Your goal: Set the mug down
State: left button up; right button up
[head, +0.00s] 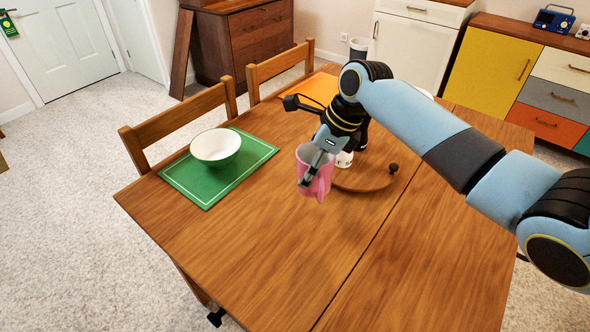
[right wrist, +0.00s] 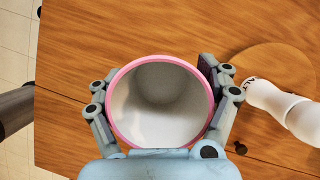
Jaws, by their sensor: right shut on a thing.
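The pink mug (head: 303,158) is held upright over the wooden table (head: 250,250), in front of the round wooden board. My right gripper (head: 318,170) is shut on it, with one finger on each side of its wall. In the right wrist view the mug's pink rim and pale, empty inside (right wrist: 160,105) show between the fingers of my right gripper (right wrist: 160,90). Whether its base touches the table is hard to tell. A small black part (head: 215,318) at the bottom edge of the head view looks like the tip of my left gripper; its jaws cannot be made out.
A round wooden board (head: 365,180) with a knob carries a white shaker (head: 345,159), also in the right wrist view (right wrist: 285,108). A white bowl (head: 215,146) sits on a green placemat (head: 190,185). An orange placemat (head: 318,88) lies farther back. The table's near part is clear.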

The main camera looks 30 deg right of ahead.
jog(key=s+a+f, duration=0.2)
jog(key=a, duration=0.1)
jog(key=s+a+f, duration=0.1)
jog(key=a+f, duration=0.1)
jog(key=a, duration=0.2)
jog(key=s+a+f+p, duration=0.1)
jog(key=s+a+f, duration=0.1)
jog(key=a, duration=0.1)
jog(key=shift+s+a+f, duration=0.15)
jog(key=shift+s+f, duration=0.15)
jog(key=shift+f, duration=0.05)
pick_arm(q)
jog(key=shift+s+r, duration=0.2)
jog(key=shift+r, duration=0.2)
pick_arm(e)
jog(key=shift+f, duration=2.05)
jog(key=shift+f, duration=0.1)
jog(key=o, duration=1.4)
pick_arm(q)
notch_tip(320, 180, up, 2)
jog(key=shift+p, duration=0.8)
pick_arm(e)
jog(key=v, duration=1.2)
